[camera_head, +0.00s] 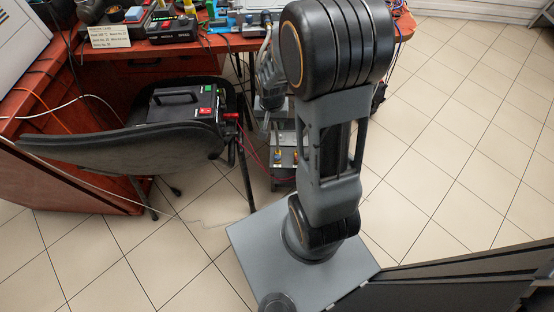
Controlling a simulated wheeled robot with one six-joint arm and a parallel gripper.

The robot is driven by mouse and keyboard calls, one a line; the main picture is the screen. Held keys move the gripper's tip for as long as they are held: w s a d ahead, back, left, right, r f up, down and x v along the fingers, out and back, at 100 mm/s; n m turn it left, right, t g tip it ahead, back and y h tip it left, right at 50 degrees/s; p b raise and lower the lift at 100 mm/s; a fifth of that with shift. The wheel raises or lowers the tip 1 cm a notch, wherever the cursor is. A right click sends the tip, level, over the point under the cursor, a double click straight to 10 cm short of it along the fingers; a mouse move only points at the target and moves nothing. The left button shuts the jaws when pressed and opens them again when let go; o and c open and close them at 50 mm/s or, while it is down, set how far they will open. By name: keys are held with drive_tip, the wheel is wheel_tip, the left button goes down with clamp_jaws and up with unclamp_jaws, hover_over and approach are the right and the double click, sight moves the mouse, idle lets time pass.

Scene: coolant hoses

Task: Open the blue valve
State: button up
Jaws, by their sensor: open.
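My arm rises from a grey base plate and fills the middle of the view. Its big black upper joint covers part of the table's right end. Small grey parts with a pale hose or cable show just left of that joint. They may be my wrist and gripper, but I cannot make out any fingers or what they touch. I cannot pick out a blue valve for certain. Small blue items lie on the red table (160,46) near its back, too small to name.
A dark chair (130,150) stands at the left, with a black case-like unit (185,103) with red and green parts behind its backrest. Red and dark cables run down from the unit. A white sign (109,36) stands on the table. The tiled floor (455,130) at the right is clear.

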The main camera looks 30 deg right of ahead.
sight(277, 156)
drive_tip(key=d+f+b, duration=0.1)
drive_tip(key=f+b, duration=0.1)
drive_tip(key=f, duration=0.6)
drive_tip(key=f+m+b, duration=0.1)
drive_tip(key=f+b, duration=0.2)
drive_tip(key=f, duration=0.5)
drive_tip(key=d+f+m+b, duration=0.1)
drive_tip(key=f+b, duration=0.1)
drive_tip(key=f, duration=0.6)
drive_tip(key=shift+w+d+f+g+b, duration=0.3)
drive_tip(key=shift+w+d+f+g, duration=0.05)
drive_tip(key=shift+w+g, duration=0.05)
drive_tip(key=c, duration=0.9)
drive_tip(key=shift+r+n+p, duration=0.1)
drive_tip(key=shift+n+p, duration=0.4)
drive_tip(key=shift+n, duration=2.1)
drive_tip(key=o, duration=0.9)
